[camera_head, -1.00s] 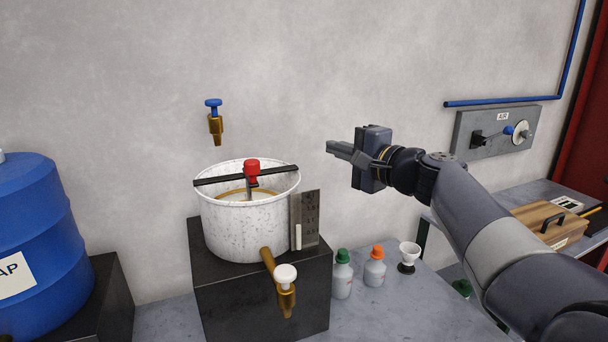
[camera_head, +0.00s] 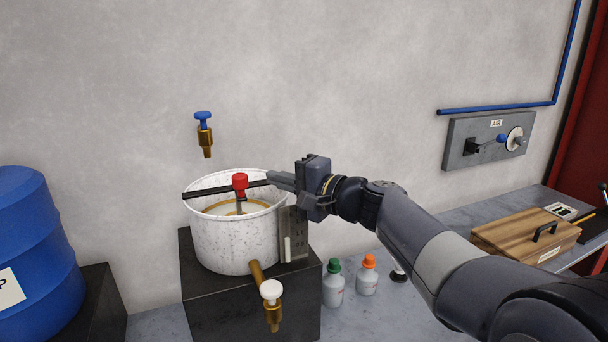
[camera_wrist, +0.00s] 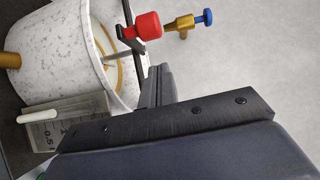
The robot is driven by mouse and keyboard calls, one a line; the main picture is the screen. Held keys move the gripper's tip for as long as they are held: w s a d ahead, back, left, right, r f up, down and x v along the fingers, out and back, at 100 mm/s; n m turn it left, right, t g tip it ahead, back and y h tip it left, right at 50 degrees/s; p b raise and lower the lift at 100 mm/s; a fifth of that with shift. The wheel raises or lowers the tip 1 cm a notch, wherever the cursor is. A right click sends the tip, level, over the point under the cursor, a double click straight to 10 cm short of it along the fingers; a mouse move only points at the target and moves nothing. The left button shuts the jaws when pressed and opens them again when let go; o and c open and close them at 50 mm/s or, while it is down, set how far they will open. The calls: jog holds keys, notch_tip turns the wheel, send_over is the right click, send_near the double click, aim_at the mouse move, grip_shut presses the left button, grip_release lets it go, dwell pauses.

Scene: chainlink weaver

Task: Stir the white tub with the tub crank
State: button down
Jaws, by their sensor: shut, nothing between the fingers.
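The white speckled tub (camera_head: 235,245) stands on a black block, with pale liquid inside. A dark bar crosses its rim, and the tub crank with its red knob (camera_head: 240,182) rises at the middle of the bar. In the wrist view the red knob (camera_wrist: 142,26) is just beyond the fingers, and the tub (camera_wrist: 62,55) is at the upper left. My gripper (camera_head: 270,177) is shut and empty at the tub's right rim, pointing left toward the knob. It also shows in the wrist view (camera_wrist: 158,72). A gap separates the fingertips from the knob.
A blue-handled tap (camera_head: 204,135) juts from the wall above the tub. A brass tap with a white knob (camera_head: 271,291) sticks out at the tub's front. Two bottles (camera_head: 333,288) stand right of the black block (camera_head: 250,305). A blue barrel (camera_head: 35,250) is at left.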

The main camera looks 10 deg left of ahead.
aim_at(234, 187)
jog(key=a, duration=0.1)
jog(key=s+a, duration=0.1)
jog(key=shift+s+a+p, duration=0.15)
jog(key=shift+a+p, duration=0.2)
jog(key=shift+a, duration=0.05)
jog(key=shift+s+f+b, duration=0.1)
jog(key=shift+s+b, duration=0.05)
jog(key=shift+b, duration=0.2)
jog(key=shift+s+a+m+t+b, duration=0.15)
jog(key=shift+m+t+b, duration=0.15)
jog(key=shift+t+b, duration=0.1)
jog(key=shift+s+a+h+b, duration=0.1)
jog(key=shift+h+b, duration=0.2)
jog(key=m+t+h+b, duration=0.1)
jog(key=s+a+m+t+h+b, duration=0.1)
jog(key=t+b, duration=0.1)
jog(key=shift+s+a, duration=0.2)
jog(key=shift+a, duration=0.1)
jog(key=shift+s+a+m+b, duration=0.15)
jog(key=shift+s+a+b, duration=0.15)
jog(key=shift+a+b, duration=0.25)
jog(key=shift+s+a+m+b, duration=0.15)
jog(key=shift+s+a+b, duration=0.15)
jog(key=shift+a, duration=0.35)
